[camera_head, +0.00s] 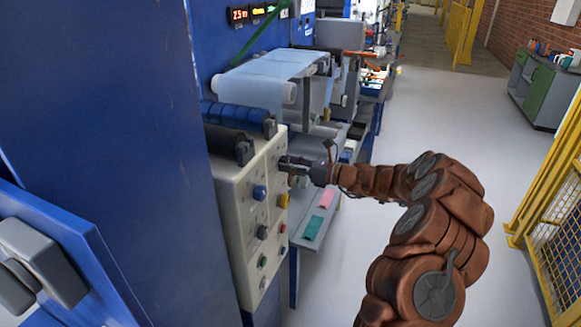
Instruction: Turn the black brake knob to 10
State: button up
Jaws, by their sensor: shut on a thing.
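The cream control panel (235,215) stands on the front of the blue machine, left of centre. My gripper (284,163) reaches it from the right, with its fingertips at the upper right part of the panel face. It is shut on a knob there, which appears to be the black brake knob. The fingers hide most of that knob, so its pointer and scale cannot be read. A blue knob (260,193), a yellow knob (283,201) and a dark knob (262,232) sit lower on the panel.
Dark and blue rollers (236,118) lie just above the panel. A film roll (262,88) is behind them. A shelf with pink and green pads (313,228) sticks out below my gripper. Yellow fencing (558,190) stands at right; the grey floor between is clear.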

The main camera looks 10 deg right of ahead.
jog(key=n+b, duration=2.6)
jog(key=b, duration=0.7)
jog(key=shift+f+b, duration=0.2)
jog(key=shift+b, duration=0.1)
jog(key=shift+a+n, duration=0.1)
jog(key=shift+n, duration=0.2)
jog(key=shift+r, duration=0.1)
jog(key=o, duration=1.1)
jog(key=shift+o, duration=0.2)
